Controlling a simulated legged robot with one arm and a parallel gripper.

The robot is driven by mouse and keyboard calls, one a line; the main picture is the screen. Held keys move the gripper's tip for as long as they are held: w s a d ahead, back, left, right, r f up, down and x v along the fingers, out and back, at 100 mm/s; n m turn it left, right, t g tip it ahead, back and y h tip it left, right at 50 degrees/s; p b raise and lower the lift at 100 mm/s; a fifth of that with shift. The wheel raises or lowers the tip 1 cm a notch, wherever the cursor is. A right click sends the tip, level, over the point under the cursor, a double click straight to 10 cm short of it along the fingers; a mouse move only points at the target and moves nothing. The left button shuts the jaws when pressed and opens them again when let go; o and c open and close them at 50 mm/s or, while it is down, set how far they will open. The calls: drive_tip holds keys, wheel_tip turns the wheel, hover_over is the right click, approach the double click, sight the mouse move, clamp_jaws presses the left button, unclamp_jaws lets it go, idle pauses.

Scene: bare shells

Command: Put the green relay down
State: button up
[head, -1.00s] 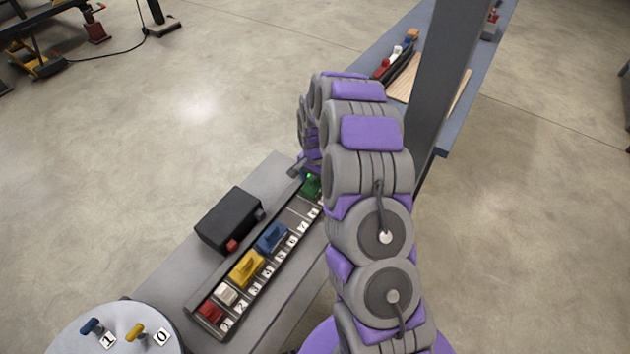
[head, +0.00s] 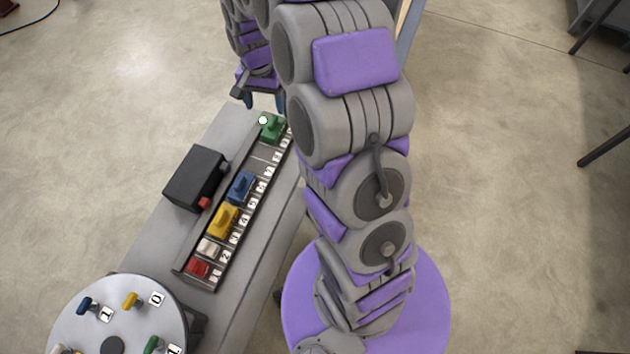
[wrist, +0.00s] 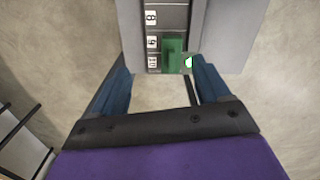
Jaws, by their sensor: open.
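The green relay (head: 272,128) sits upright in the far end of the dark slotted rail (head: 187,272). In the wrist view the green relay (wrist: 173,46) stands beside the labels 9 and 10, with a small white round spot at its right edge. My gripper (head: 264,101) is open and empty, just beyond the far end of the rail and apart from the relay. In the wrist view the blue fingers of my gripper (wrist: 161,68) are spread wide, with bare floor between them and the relay ahead.
Blue (head: 240,187), yellow (head: 222,221), white (head: 209,247) and red (head: 198,268) relays sit nearer in the rail. A black box (head: 194,178) stands left of it on the grey bench (head: 150,250). A round plate with switches (head: 70,318) is at the near left.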

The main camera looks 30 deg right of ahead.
drive_tip(key=s+a+r+n, duration=0.2)
drive_tip(key=s+r, duration=0.3)
drive_tip(key=s, duration=0.4)
drive_tip(key=s+a+r+n, duration=0.3)
drive_tip(key=s+r, duration=0.2)
drive_tip(key=s, duration=0.4)
drive_tip(key=s+r+n+g, duration=0.1)
drive_tip(key=s+n, duration=0.2)
drive_tip(key=s, duration=1.4)
drive_tip(key=shift+s+a+r+n, duration=0.2)
drive_tip(key=shift+a+n, duration=0.1)
drive_tip(key=shift+a, duration=0.15)
